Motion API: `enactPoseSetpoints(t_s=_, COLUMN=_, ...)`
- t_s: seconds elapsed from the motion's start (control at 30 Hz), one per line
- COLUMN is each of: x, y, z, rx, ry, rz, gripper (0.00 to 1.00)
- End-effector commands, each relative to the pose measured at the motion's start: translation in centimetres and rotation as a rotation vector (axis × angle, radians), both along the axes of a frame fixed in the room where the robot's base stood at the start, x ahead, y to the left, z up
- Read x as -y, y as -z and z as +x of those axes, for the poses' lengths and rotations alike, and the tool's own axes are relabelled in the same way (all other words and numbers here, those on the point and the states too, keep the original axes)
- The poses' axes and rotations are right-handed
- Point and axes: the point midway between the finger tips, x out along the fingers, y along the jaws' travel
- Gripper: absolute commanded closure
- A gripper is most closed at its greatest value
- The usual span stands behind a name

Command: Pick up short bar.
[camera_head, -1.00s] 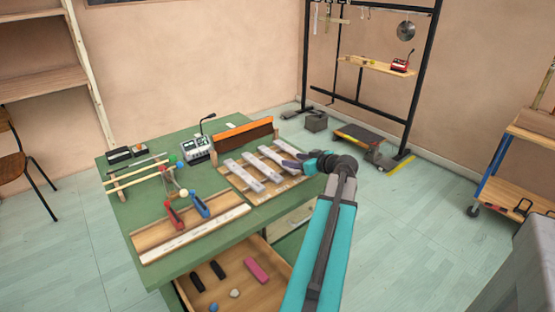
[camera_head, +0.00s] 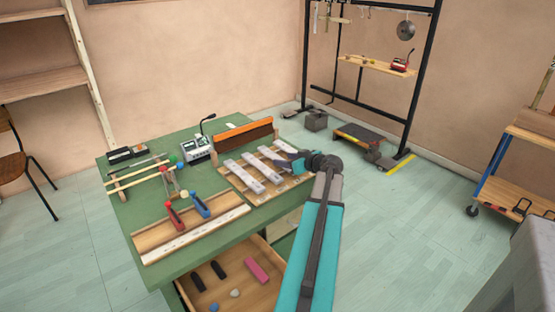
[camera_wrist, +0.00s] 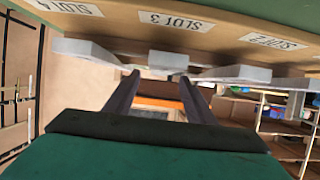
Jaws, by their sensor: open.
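Several pale grey metal bars (camera_head: 244,176) lie side by side across the wooden rack on the green table. I cannot tell for sure which is the short bar. In the wrist view, one bar (camera_wrist: 169,62) lies by the SLOT 3 label, with a bar (camera_wrist: 88,53) to its left by SLOT 4 and another (camera_wrist: 240,74) to its right by SLOT 2. My gripper (camera_head: 296,161) is at the right side of the rack. It is open, and its fingertips (camera_wrist: 160,78) lie to either side of the SLOT 3 bar's end in the picture. Contact cannot be made out.
An orange-topped wooden board (camera_head: 243,136) stands upright behind the rack. A wooden board with red and blue clamps (camera_head: 200,207) lies at the front left. A grey device with a bent stalk (camera_head: 197,149) stands at the back. An open drawer (camera_head: 253,292) juts out below.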

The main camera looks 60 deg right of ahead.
Motion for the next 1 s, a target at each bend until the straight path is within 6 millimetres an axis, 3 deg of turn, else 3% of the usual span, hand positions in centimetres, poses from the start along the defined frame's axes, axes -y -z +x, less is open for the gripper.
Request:
enactPoseSetpoints(t_s=0.23, x=0.8, y=0.9, z=2.2, rx=0.0, ry=0.0, rz=0.001, gripper=0.5)
enactPoseSetpoints(t_s=0.83, x=0.8, y=1.0, z=2.4, rx=0.0, ry=0.0, rz=0.0, gripper=0.5)
enactPoseSetpoints(t_s=1.0, x=0.8, y=1.0, z=2.4, rx=0.0, ry=0.0, rz=0.0, gripper=0.77)
